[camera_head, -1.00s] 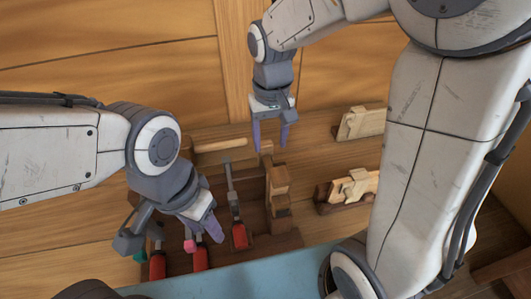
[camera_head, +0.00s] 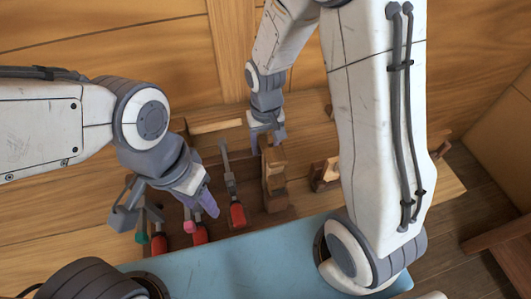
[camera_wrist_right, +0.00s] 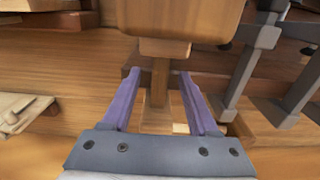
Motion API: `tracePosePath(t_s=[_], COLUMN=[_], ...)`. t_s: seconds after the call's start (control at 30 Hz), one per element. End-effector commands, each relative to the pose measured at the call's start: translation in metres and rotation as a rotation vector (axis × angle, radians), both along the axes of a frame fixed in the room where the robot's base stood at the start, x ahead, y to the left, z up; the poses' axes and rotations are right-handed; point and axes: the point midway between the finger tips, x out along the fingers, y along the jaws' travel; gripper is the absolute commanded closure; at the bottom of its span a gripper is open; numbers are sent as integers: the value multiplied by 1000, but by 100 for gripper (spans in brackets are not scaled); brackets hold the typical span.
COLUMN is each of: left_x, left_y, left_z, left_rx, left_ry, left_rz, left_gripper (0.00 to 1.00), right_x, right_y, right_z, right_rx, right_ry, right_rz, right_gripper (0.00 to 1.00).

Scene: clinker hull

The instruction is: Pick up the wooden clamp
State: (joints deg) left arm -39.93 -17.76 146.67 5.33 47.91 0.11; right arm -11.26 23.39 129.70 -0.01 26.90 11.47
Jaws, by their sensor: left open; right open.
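A wooden clamp (camera_head: 275,180), made of stacked brown blocks, stands upright in the dark wooden rack in the head view. In the right wrist view, the wooden clamp's large block (camera_wrist_right: 185,18) is at the top, and a narrower wooden bar runs down from it between the fingers. My right gripper (camera_head: 267,143) is open just behind the clamp, its purple fingers (camera_wrist_right: 160,100) on either side of that bar; I cannot tell whether they touch it. My left gripper (camera_head: 198,205) is open over the rack's left part, near the red-handled clamps.
Metal clamps with red handles (camera_head: 238,215) stand left of the wooden clamp. A pale wooden piece (camera_head: 325,173) to the right is partly hidden by my right arm. A light blue surface (camera_head: 250,265) lies in front. A plank wall (camera_head: 130,60) rises behind.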

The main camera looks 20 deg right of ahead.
Motion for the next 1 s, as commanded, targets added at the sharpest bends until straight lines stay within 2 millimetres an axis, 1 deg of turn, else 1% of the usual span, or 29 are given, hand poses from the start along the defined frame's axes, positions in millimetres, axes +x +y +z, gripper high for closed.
tracePosePath(t_s=[0.13,0.17,0.2,0.27,0.3,1.0], left_x=[0,0,0,0,0,0], left_y=[0,0,0,0,0,0], left_z=[0,0,0,0,0,0], left_rx=[0,0,0,0,0,0], left_ry=[0,0,0,0,0,0], left_rz=[0,0,0,0,0,0], left_gripper=[50,50,50,50,50,50], right_x=[0,0,0,0,0,0], right_y=[0,0,0,0,0,0], right_z=[0,0,0,0,0,1], right_rx=[0,0,0,0,0,0], right_ry=[0,0,0,0,0,-1], right_rz=[0,0,0,0,0,0], right_gripper=[40,48,63,86,100,100])
